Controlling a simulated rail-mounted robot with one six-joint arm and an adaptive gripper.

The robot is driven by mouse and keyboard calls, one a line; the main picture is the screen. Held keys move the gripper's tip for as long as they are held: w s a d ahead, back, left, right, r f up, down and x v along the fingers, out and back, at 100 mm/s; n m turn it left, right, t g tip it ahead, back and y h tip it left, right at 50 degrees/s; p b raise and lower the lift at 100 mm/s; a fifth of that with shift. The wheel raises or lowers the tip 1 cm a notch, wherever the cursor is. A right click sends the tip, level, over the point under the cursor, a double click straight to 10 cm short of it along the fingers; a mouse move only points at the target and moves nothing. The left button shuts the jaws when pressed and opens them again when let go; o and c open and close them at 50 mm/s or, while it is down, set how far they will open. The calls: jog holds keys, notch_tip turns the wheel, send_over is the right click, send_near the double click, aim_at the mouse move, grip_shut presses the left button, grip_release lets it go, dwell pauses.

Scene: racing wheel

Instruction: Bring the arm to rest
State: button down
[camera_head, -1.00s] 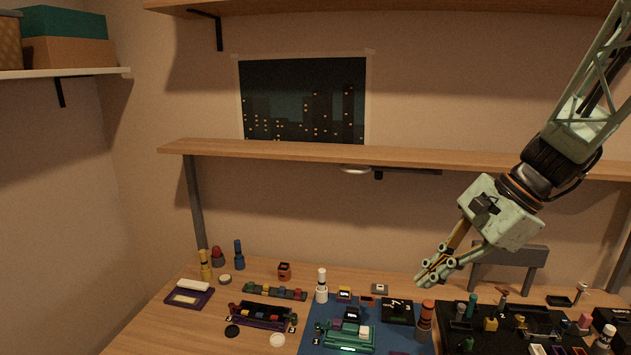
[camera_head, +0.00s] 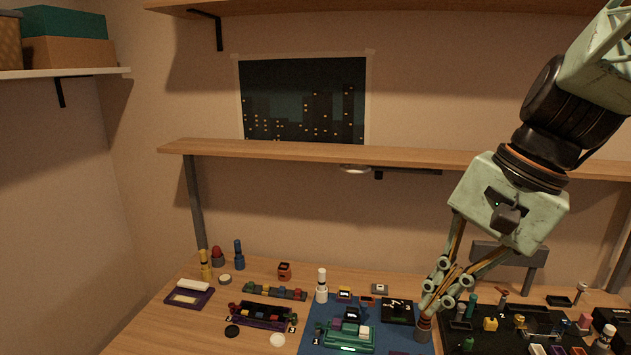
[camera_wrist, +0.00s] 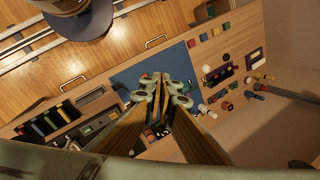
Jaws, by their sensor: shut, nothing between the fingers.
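My pale green arm comes in from the upper right in the head view. My gripper (camera_head: 428,303) points down and slightly left, with its fingertips together and nothing held. In that view the tips overlap the top of a brown bottle (camera_head: 424,332) at the right edge of the blue mat; I cannot tell whether they touch it. In the wrist view the gripper (camera_wrist: 163,82) shows shut over the table, with the blue mat (camera_wrist: 160,70) beyond the fingers.
A wooden table holds the blue mat (camera_head: 315,343), a green car-like model (camera_head: 348,338), a purple tray (camera_head: 262,315) and a black tray (camera_head: 480,338) with several small parts. A shelf (camera_head: 330,150) runs along the wall behind. The air left of the arm is free.

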jog(key=s+d+r+n+t+h, duration=0.1)
jog(key=s+n, duration=0.3)
jog(key=s, duration=0.4)
jog(key=s+d+r+n+t+h, duration=0.1)
jog(key=s+n, duration=0.3)
jog(key=s, duration=0.5)
jog(key=shift+r+n+h, duration=0.3)
jog(key=shift+r+h, duration=0.5)
dwell(1.6)
